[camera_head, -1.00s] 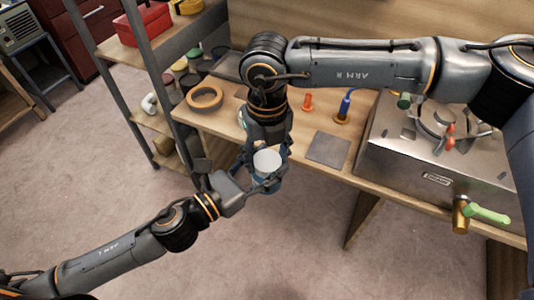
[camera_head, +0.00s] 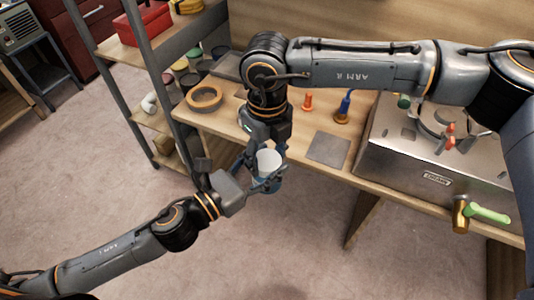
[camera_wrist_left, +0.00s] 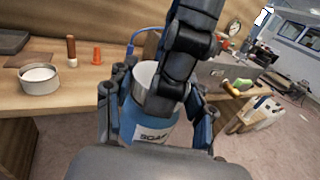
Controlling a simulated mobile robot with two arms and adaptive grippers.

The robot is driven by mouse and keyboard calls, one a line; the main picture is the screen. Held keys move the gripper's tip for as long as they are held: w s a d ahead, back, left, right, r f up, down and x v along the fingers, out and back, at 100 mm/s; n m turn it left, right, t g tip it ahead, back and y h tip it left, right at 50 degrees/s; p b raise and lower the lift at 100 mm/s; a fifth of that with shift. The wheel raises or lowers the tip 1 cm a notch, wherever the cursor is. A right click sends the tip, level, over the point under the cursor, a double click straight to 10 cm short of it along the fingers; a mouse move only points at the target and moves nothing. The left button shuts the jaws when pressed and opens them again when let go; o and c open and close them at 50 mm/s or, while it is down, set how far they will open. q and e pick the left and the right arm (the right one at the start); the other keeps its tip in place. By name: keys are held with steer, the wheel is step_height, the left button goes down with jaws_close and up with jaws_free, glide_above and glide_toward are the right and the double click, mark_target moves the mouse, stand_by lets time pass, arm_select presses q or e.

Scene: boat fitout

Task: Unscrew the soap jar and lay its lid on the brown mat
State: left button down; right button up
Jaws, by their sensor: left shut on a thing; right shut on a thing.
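The blue soap jar (camera_wrist_left: 148,128), with a "SOAP" label, stands upright between the fingers of my left gripper (camera_wrist_left: 155,118), which is shut on it. The jar is held in the air in front of the bench. Its pale lid (camera_head: 269,160) is at the jar's top, and it also shows in the left wrist view (camera_wrist_left: 146,74). My right gripper (camera_head: 266,158) comes down from above and is shut on the lid, its fingers partly hidden. I cannot tell whether the lid is loose. The brown mat (camera_wrist_left: 28,61) lies on the bench; my right arm hides it in the head view.
A round pale tin (camera_wrist_left: 40,82) stands near the mat. An orange cone (camera_head: 307,101), a blue-handled tool (camera_head: 345,104) and a grey plate (camera_head: 328,149) are on the bench. A steel stove (camera_head: 420,150) is at right, a tape ring (camera_head: 204,97) at left.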

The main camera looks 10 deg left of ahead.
steer(key=shift+d, duration=0.1)
stand_by(0.4)
steer(key=o, duration=1.3)
